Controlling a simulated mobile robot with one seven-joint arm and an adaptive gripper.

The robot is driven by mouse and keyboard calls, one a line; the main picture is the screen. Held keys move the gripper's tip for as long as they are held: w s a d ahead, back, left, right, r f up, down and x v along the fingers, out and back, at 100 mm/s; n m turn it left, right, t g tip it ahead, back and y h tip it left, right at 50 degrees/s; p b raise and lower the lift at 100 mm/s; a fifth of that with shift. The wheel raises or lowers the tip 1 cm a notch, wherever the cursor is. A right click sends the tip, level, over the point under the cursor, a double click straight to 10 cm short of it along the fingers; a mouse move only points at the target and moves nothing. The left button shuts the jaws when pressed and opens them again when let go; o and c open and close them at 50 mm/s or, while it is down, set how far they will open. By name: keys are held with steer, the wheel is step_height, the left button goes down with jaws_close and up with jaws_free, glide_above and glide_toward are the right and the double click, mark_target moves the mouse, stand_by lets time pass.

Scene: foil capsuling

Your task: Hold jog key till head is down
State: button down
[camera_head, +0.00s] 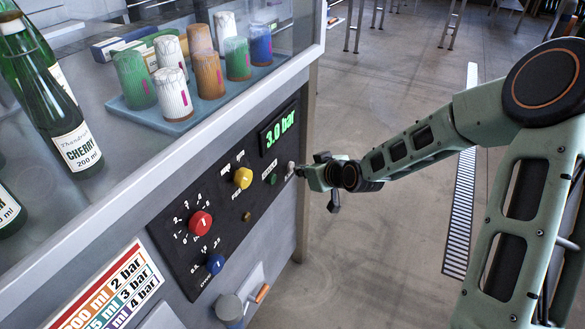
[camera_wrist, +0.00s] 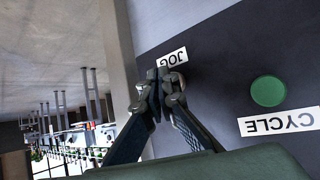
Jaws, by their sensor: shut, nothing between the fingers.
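The jog key (camera_head: 290,167) is a small light metal part at the right end of the dark control panel (camera_head: 222,222). My gripper (camera_head: 301,172) is shut and empty, with its tips right at the key. In the wrist view my gripper's tips (camera_wrist: 160,84) are together just below the JOG label (camera_wrist: 172,59). They hide most of the key there, and I cannot tell whether they touch it or press it. The display (camera_head: 280,133) reads 3.0 bar in green. I cannot make out the head in either view.
A green CYCLE button (camera_wrist: 268,91) sits beside the jog key. The panel also has yellow (camera_head: 243,178), red (camera_head: 200,223) and blue (camera_head: 215,264) knobs. A blue tray (camera_head: 180,126) of foil capsules and green bottles (camera_head: 62,115) stand above.

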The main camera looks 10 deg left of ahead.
steer(key=shift+w+a, duration=0.2)
steer(key=shift+a, duration=0.3)
stand_by(1.6)
stand_by(1.7)
steer(key=shift+s+d, duration=0.35)
steer(key=shift+d, duration=0.55)
steer(key=shift+s+d+p, duration=0.3)
steer(key=shift+d+p, duration=0.15)
steer(key=shift+d, duration=0.35)
steer(key=shift+s+d+p, duration=0.25)
steer(key=shift+d+p, duration=0.15)
steer(key=shift+d, duration=0.35)
steer(key=shift+s+d+p, duration=0.3)
steer(key=shift+d+p, duration=0.15)
steer(key=shift+d, duration=0.35)
